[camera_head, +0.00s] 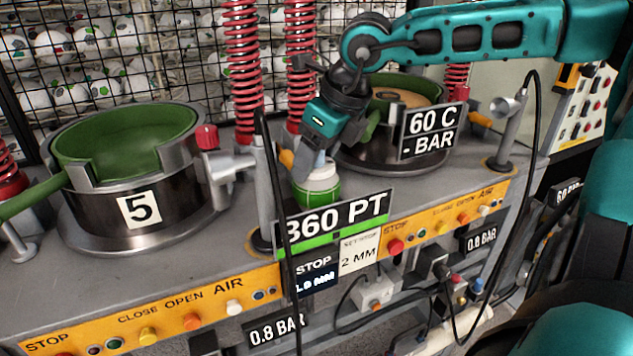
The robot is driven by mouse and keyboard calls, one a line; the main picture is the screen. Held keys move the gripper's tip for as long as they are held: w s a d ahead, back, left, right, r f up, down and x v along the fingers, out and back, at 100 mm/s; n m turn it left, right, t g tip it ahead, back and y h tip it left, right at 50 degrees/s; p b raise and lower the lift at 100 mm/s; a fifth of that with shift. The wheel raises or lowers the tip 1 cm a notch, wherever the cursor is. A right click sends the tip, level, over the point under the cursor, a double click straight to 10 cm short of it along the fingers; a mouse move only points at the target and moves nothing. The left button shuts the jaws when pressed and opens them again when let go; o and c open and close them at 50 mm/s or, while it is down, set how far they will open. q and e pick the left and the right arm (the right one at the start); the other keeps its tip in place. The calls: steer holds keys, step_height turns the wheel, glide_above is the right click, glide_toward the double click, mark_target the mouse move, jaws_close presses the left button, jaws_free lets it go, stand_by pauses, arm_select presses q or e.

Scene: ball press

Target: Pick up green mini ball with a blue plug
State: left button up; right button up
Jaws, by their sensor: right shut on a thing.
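My right arm reaches in from the upper right, and its gripper (316,162) points down behind the 360 PT sign. It is shut on a small white and green rounded thing (318,186), which looks like the green mini ball. The fingers cover its top, and the sign hides its lower side. I cannot see a blue plug on it, and I cannot tell whether it touches the bench. My left gripper is not in view.
A round press with a green bowl (128,140), marked 5, stands at the left. Another press (385,150) stands behind my right arm. Red springs (243,60), signs (335,220) and a metal post (507,130) crowd the bench. Mesh with balls closes the back.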

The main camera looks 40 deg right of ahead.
steer(key=shift+f, duration=0.1)
steer(key=c, duration=0.4)
